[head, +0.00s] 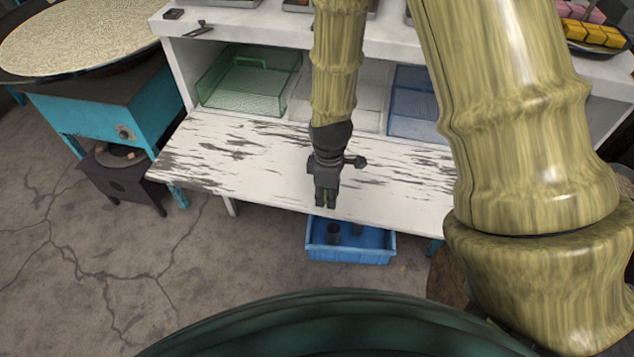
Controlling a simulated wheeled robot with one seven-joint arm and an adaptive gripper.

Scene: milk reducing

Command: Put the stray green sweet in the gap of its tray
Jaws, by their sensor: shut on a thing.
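My gripper (325,202) points down over the front part of the worn white bench, near its front edge. Its dark fingers are close together. A small dull greenish patch shows at the fingertips and seems to be the green sweet, mostly hidden by the fingers. I cannot see the gap in its tray. Some trays on the white counter are cut off by the top edge of the picture, and my arm hides part of the counter.
A green basket (228,100) and a blue basket (413,117) stand on the shelf behind the bench (250,165). A dish of yellow and pink sweets (597,33) is at top right. A blue crate (350,253) sits below the bench. A round pan (75,38) is at left.

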